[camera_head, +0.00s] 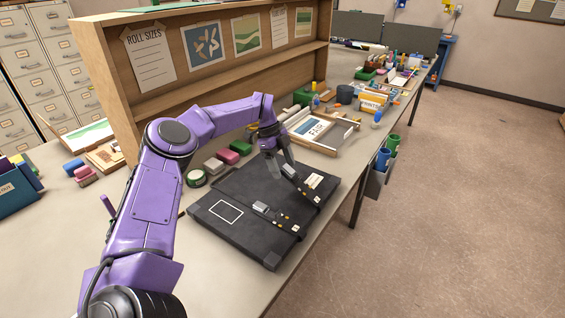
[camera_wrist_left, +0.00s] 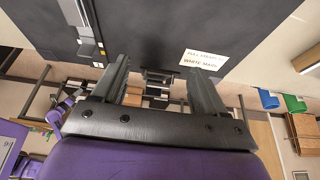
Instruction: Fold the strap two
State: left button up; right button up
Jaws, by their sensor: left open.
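A flat black portfolio case (camera_head: 228,231) lies on the table with two dark straps across it. The nearer strap has a metal buckle (camera_head: 262,208); the farther one has a buckle (camera_head: 289,171) close to my left gripper. My left gripper (camera_head: 283,172) is open, pointing down over the case by the farther strap. In the left wrist view, the fingers of the left gripper (camera_wrist_left: 157,68) stand apart with a buckle (camera_wrist_left: 158,78) showing between them. The other strap (camera_wrist_left: 87,32) runs at the upper left. I cannot tell whether the fingers touch anything. My right gripper is not in view.
A white label (camera_head: 314,181) lies on the case. A wooden board (camera_head: 200,55) with pinned sheets stands behind. Coloured blocks (camera_head: 228,156) and a tape roll (camera_head: 196,178) lie behind the case. A wooden tray (camera_head: 321,128) is beyond it. The table's edge is at the right.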

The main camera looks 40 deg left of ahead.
pick_arm(q)
grip_shut()
jog(key=shift+h, duration=0.6)
jog(key=f+b, duration=0.2)
jog(key=b, duration=0.1)
jog(key=a+f+b, duration=0.1)
jog(key=f+b, duration=0.1)
jog(key=b, duration=0.1)
jog(key=a+f+b, duration=0.1)
jog(key=f+b, duration=0.2)
jog(key=shift+s+a, duration=0.2)
jog(key=shift+r, duration=0.1)
